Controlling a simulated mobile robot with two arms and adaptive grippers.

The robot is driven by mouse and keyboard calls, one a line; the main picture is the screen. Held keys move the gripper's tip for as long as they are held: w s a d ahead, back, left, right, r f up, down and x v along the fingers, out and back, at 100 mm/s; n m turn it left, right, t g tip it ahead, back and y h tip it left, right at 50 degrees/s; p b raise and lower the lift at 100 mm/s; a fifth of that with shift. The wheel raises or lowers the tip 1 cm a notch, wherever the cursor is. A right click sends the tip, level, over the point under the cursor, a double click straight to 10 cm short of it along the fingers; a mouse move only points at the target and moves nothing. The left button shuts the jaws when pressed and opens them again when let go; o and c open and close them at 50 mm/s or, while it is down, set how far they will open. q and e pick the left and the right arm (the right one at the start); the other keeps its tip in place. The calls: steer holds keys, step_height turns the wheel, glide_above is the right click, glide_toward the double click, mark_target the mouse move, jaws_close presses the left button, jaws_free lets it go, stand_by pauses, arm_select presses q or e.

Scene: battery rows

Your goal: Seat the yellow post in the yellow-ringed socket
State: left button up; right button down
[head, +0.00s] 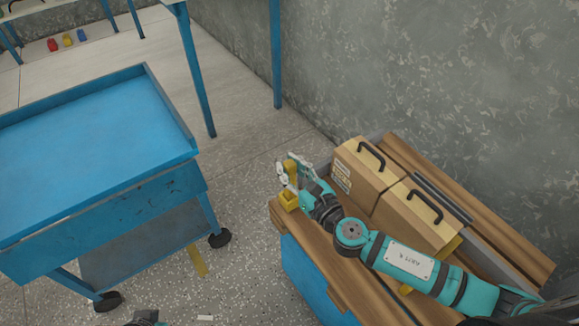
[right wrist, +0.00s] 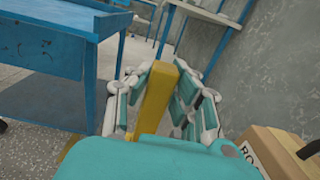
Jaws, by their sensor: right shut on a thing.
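The yellow post (head: 291,169) is a square yellow bar, held between the fingers of my right gripper (head: 285,178). In the right wrist view the post (right wrist: 158,100) stands slightly tilted between the two white and teal fingers, which are shut on it. Its lower end is hidden behind my teal wrist. A yellow square piece (head: 288,200) shows just below the gripper at the bench's left corner. I cannot tell whether it is the ringed socket or touches the post. A dark piece of mine at the bottom edge may be my left gripper (head: 145,318); its fingers are unclear.
Two tan cases with black handles (head: 358,160) stand on the wooden bench (head: 330,278) by the wall. A blue cart (head: 90,140) stands to the left, with floor between. Red, yellow and blue items (head: 67,40) lie far back left. Blue table legs (head: 196,80) rise behind.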

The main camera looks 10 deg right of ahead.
steer(key=c, duration=1.1)
jaws_free()
step_height(320, 180, up, 10)
steer(key=shift+f, duration=0.1)
